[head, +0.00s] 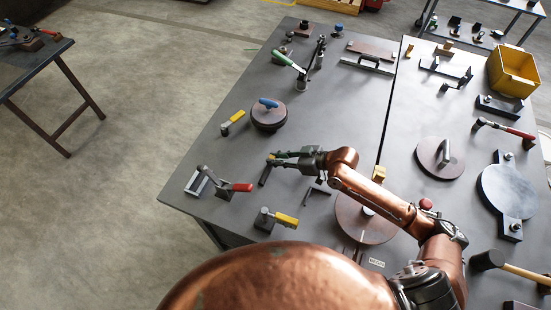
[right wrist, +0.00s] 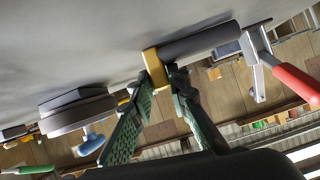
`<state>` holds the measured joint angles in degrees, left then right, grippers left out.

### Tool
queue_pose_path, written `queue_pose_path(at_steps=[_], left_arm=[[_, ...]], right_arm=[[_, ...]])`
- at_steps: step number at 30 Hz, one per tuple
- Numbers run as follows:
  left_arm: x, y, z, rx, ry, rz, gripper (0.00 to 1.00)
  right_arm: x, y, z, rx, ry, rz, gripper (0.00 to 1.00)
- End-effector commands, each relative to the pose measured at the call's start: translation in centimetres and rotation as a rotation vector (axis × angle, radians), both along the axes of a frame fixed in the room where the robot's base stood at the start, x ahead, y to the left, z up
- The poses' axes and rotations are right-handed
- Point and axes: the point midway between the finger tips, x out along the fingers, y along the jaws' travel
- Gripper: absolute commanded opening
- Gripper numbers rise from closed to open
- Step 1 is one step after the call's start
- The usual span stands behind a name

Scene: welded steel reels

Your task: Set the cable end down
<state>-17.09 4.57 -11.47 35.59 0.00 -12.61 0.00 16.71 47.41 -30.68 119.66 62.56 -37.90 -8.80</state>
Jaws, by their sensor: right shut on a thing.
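My right gripper (head: 276,159) reaches in over the grey steel table (head: 225,165) and is shut on the cable end. The cable end is a short dark grey rod (head: 264,176) with a yellow collar at the fingertips. In the right wrist view the green-padded fingers (right wrist: 165,82) hold at the yellow collar (right wrist: 155,66), and the dark rod (right wrist: 202,42) runs off to the right, close along the table top. I cannot tell whether it touches the table. My left gripper is not in view.
A round disc with a blue handle (head: 269,116) stands behind the gripper. A red-handled clamp (head: 236,187) is to the left and a yellow-handled clamp (head: 283,219) in front. A larger reel disc (head: 350,223) lies right, under my arm.

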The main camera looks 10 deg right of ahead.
Motion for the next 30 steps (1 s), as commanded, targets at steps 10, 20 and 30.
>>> queue_pose_path(at_steps=[10,20,30], left_arm=[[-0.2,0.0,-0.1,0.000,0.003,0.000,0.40],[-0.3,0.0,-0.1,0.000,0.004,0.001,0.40],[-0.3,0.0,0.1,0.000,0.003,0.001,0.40]], right_arm=[[0.0,0.0,-0.2,0.000,-0.001,0.000,0.17],[0.0,0.0,-0.2,0.000,0.000,0.000,0.33],[-0.5,-1.0,0.6,-0.003,0.000,-0.001,0.33]])
